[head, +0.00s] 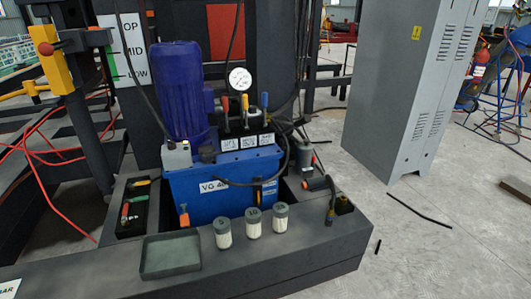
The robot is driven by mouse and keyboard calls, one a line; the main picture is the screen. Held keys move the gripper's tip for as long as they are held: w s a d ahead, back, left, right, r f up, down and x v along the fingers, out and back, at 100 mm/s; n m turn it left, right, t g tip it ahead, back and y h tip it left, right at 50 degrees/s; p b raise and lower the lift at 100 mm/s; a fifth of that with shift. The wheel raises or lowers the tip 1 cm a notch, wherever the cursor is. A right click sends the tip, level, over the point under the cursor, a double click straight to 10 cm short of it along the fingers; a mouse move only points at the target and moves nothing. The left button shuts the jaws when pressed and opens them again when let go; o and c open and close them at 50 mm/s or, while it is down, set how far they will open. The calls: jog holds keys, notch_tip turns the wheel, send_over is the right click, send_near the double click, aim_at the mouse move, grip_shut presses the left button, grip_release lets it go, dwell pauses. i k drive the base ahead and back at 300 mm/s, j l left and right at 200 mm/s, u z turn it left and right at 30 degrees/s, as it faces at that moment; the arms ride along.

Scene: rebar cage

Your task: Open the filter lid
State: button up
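A blue hydraulic unit stands in the middle of the head view, with a blue tank (208,202) and a tall blue motor (176,90) on top. No part is marked clearly as the filter lid. A small grey cylindrical part (305,158) stands at the tank's right side, partly behind hoses; I cannot tell whether it is the filter or whether a lid on it is shut. Three white-and-grey filter cartridges (253,223) stand upright in a row on the dark front ledge. My gripper is not in view.
A shallow grey-green tray (170,255) lies on the ledge (250,266), left of the cartridges. A pressure gauge (240,79) and coloured levers rise above the tank. A grey cabinet (408,85) stands at right. Floor between ledge and cabinet is mostly clear, with dark rods (418,211).

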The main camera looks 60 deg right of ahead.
aim_at(304, 148)
jog(key=k+l+z, duration=0.1)
jog(key=l, duration=0.25)
jog(key=k+l+z, duration=0.25)
jog(key=l, duration=0.45)
jog(key=k+l+z, duration=0.15)
jog(key=l, duration=0.65)
jog(key=i+l+z, duration=0.1)
jog(key=l, duration=0.35)
